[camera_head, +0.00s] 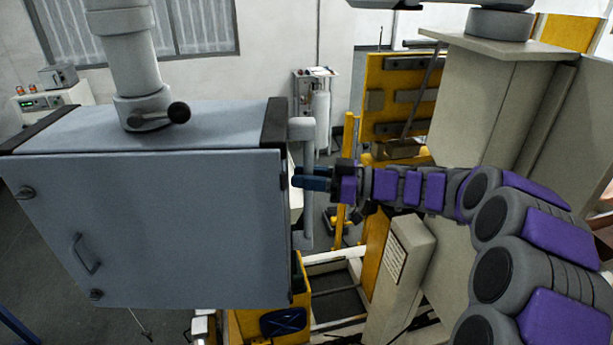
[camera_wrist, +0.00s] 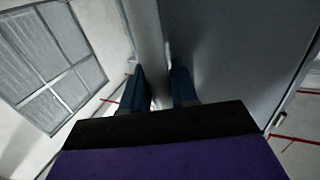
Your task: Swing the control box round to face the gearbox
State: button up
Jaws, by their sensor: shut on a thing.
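The control box (camera_head: 150,220) is a large blue-grey cabinet hanging from a thick grey column at the left of the head view. Its broad door with a small handle faces my body camera. A vertical grey grab bar (camera_head: 307,220) stands off its right side. My gripper (camera_head: 297,178) reaches in from the right, with its blue fingers shut on this bar at about mid-height. In the wrist view the bar (camera_wrist: 148,35) runs between the two fingers, beside the box's grey face (camera_wrist: 230,50). I cannot tell for certain which machine is the gearbox.
A tall beige housing (camera_head: 490,105) and a yellow frame with fittings (camera_head: 385,75) stand at the right behind my arm. A black clamp lever (camera_head: 178,112) sits at the column's foot. A white and yellow base frame lies below. A trolley (camera_head: 315,100) stands at the back wall.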

grip_shut()
jog(key=b, duration=0.2)
jog(key=shift+s+f+b, duration=0.1)
jog(key=shift+f+b, duration=0.25)
jog(key=s+t+b, duration=0.1)
jog(key=b, duration=0.3)
jog(key=s+m+t+b, duration=0.1)
jog(key=s+b, duration=0.1)
jog(key=b, duration=0.2)
jog(key=s+d+m+t+b, duration=0.1)
jog(key=b, duration=0.3)
jog(key=shift+s+r+h, duration=0.2)
jog(key=shift+r+h, duration=0.1)
jog(key=o, duration=0.5)
grip_release()
jog(key=shift+d, duration=0.1)
jog(key=shift+o, duration=1.4)
jog(key=shift+s+d, duration=0.1)
jog(key=shift+d, duration=0.05)
